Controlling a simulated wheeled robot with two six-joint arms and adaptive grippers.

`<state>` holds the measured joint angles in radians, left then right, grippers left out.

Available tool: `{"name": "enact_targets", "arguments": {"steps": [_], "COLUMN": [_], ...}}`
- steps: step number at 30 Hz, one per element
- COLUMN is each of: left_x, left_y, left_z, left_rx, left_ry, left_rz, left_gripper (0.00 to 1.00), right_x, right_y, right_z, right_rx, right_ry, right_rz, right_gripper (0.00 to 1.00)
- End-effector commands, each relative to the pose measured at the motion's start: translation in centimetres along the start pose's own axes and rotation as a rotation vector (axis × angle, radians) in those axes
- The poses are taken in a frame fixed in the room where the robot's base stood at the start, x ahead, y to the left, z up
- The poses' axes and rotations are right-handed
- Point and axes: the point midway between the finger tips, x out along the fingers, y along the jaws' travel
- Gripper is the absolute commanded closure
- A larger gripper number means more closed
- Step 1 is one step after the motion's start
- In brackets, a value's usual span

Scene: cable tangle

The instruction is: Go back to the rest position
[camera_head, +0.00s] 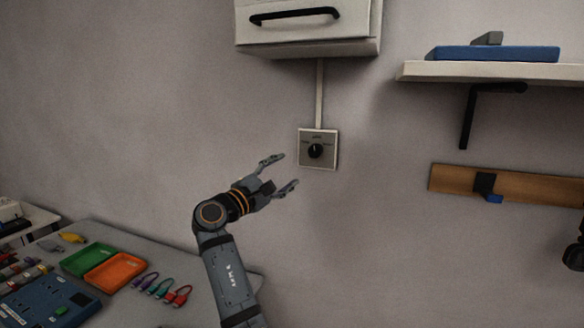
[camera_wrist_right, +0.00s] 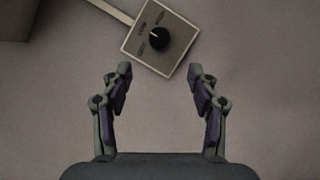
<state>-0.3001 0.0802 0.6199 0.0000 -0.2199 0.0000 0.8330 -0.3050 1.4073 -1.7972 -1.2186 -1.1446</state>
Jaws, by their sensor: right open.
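My right gripper (camera_head: 282,173) is open and empty in the head view, raised in front of the wall, just left of and below a wall switch plate (camera_head: 327,163) with a black rotary knob (camera_head: 315,151). In the right wrist view the gripper (camera_wrist_right: 160,85) has its two fingers spread wide with nothing between them. The knob (camera_wrist_right: 159,39) shows beyond the fingertips, with a gap between it and the fingers. My left gripper is not in view.
A white cabinet (camera_head: 300,32) with a black handle hangs above the switch. A shelf (camera_head: 480,71) and a wooden rail (camera_head: 450,181) are at right. A table at lower left holds a green tray (camera_head: 88,246), an orange tray (camera_head: 143,264), a blue box (camera_head: 35,300) and several coloured cables.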

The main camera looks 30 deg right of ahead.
Motion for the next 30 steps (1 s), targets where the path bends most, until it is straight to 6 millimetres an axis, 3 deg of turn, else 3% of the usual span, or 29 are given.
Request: {"name": "enact_targets", "arguments": {"steps": [14, 17, 20, 23, 27, 30], "left_x": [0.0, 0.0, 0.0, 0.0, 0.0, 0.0], "left_y": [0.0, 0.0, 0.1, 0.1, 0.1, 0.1], "left_z": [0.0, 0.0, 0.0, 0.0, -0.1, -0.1], "left_rx": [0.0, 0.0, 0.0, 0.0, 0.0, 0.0], "left_ry": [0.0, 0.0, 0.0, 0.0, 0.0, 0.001], "left_rz": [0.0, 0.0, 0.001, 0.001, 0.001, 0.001], "left_gripper": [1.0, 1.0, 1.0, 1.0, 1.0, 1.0], "right_x": [-0.1, -0.2, -0.6, -1.8, -4.7, -7.5], "right_y": [0.0, -1.1, -4.7, -10.8, -20.9, -28.8], "right_z": [0.0, -1.6, -6.1, -12.2, -19.3, -22.8], "right_rx": [0.0, -0.005, -0.016, -0.015, 0.007, 0.035], "right_ry": [0.001, 0.034, 0.139, 0.295, 0.504, 0.629], "right_rz": [0.0, 0.0, -0.008, -0.044, -0.147, -0.254], "right_gripper": [0.4, 0.4, 0.4, 0.4, 0.4, 0.4]}}
